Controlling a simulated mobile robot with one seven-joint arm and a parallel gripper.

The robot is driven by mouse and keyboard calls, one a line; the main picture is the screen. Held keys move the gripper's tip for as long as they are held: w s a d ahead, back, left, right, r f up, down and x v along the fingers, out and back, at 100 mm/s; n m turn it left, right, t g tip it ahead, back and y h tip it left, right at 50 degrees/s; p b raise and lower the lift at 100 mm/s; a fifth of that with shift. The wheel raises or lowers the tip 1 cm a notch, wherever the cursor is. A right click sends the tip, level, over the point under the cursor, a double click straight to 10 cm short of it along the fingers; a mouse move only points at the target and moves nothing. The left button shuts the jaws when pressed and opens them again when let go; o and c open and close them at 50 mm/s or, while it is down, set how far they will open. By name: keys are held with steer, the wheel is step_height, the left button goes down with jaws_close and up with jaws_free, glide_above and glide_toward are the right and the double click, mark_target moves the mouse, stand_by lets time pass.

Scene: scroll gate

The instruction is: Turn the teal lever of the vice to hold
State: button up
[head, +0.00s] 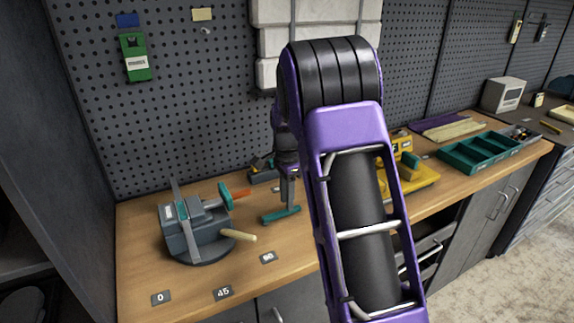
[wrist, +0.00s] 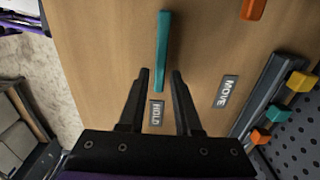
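The vice (head: 190,230) stands on the left of the bench, a grey body with a pale wooden handle (head: 238,235) and a teal piece (head: 226,196) on its right side. A teal lever bar (head: 275,217) lies to the right of it, below my gripper (head: 289,200). In the wrist view, this teal lever (wrist: 163,45) points lengthwise, its near end between my fingertips (wrist: 160,74). My gripper is open, with gaps on both sides of the bar. A HOLD label (wrist: 156,111) lies between the fingers; a MOVE label (wrist: 227,91) is to the right. Fingertip height is unclear.
Labels 0 (head: 160,298), 45 (head: 223,293) and 90 (head: 268,257) line the front. A yellow device (head: 420,180) and a teal tray (head: 470,165) stand right. My arm hides the bench middle.

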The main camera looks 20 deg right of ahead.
step_height(320, 180, up, 15)
steer(key=p, duration=0.1)
steer(key=shift+f, duration=0.2)
